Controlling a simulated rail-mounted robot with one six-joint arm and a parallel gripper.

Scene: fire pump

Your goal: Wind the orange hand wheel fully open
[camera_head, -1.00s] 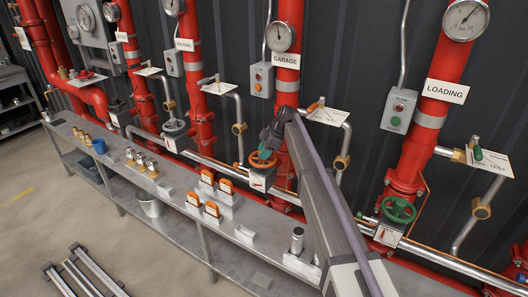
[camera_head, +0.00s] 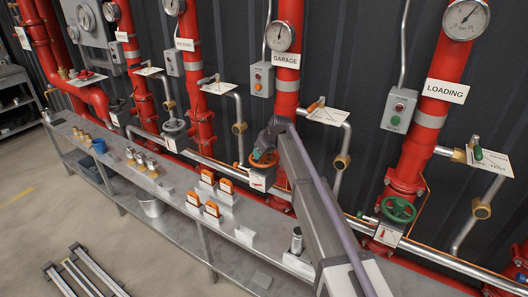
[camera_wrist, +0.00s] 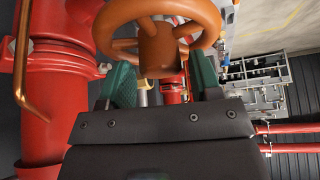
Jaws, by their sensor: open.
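The orange hand wheel (camera_head: 262,158) sits on a valve on the red pipe under the GARAGE label. In the wrist view the orange hand wheel (camera_wrist: 158,45) fills the top centre, with its rim, spokes and hub showing. My gripper (camera_wrist: 163,82) is open, its two green-padded fingers standing apart on either side below the hub. I cannot tell whether the fingers touch the wheel. In the head view my gripper (camera_head: 268,142) is at the wheel and its wrist partly hides it. A white indicator plate (camera_head: 258,181) with a red mark sits below the wheel.
A green hand wheel (camera_head: 399,209) stands on the LOADING pipe (camera_head: 426,130) to the right. A grey bench (camera_head: 225,235) with orange-topped blocks (camera_head: 212,209) and metal fittings runs in front. A lever valve (camera_head: 316,106) and a bent grey pipe are close behind my arm.

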